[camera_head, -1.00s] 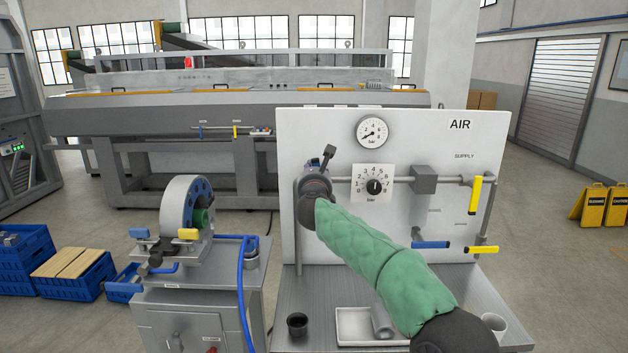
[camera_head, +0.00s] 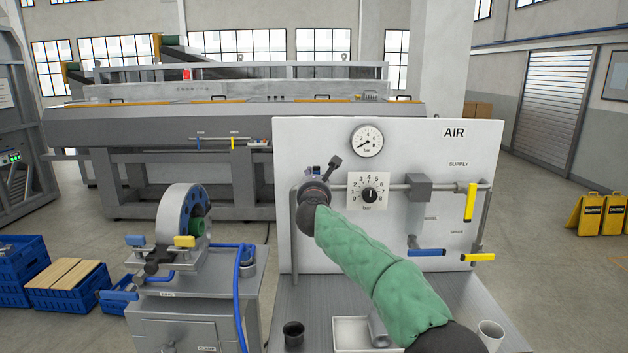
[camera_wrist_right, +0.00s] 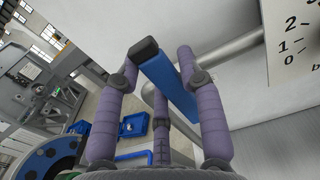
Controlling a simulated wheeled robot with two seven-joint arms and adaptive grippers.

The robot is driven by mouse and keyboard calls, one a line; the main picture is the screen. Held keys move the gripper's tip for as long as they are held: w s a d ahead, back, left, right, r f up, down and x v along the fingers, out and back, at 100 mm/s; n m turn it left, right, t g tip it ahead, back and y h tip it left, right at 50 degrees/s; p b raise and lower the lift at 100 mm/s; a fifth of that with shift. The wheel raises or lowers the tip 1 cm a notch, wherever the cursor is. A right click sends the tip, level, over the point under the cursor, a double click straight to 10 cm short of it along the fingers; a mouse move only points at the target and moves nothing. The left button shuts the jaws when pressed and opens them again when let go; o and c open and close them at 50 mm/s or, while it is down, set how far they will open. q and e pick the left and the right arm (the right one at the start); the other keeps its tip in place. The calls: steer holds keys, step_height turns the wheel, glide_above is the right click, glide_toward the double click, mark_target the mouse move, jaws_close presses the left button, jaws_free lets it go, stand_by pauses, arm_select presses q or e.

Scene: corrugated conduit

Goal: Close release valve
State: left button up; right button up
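A lever with a blue handle and black end cap (camera_wrist_right: 143,49) lies between the fingers of my right gripper (camera_wrist_right: 158,66) in the right wrist view. The fingers are apart on either side of it; contact is unclear. In the head view my right gripper (camera_head: 316,182) is at the left part of the white AIR panel (camera_head: 300,140), and mostly hides that valve. Another blue lever (camera_head: 427,252) lies level lower on the panel. One yellow lever (camera_head: 470,201) hangs upright at the right, and another yellow lever (camera_head: 478,257) lies level below it. My left gripper is not in view.
A pressure gauge (camera_head: 366,140) and a dial (camera_head: 369,194) sit right of my right gripper. Below stand a black cup (camera_head: 293,333), a white tray (camera_head: 346,335) and a white cup (camera_head: 490,335). A grey bench machine (camera_head: 190,215) stands to the left.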

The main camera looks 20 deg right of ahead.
steer(key=shift+o, duration=0.6)
steer(key=shift+r, duration=0.1)
steer(key=shift+s, duration=0.1)
steer(key=v, duration=1.2)
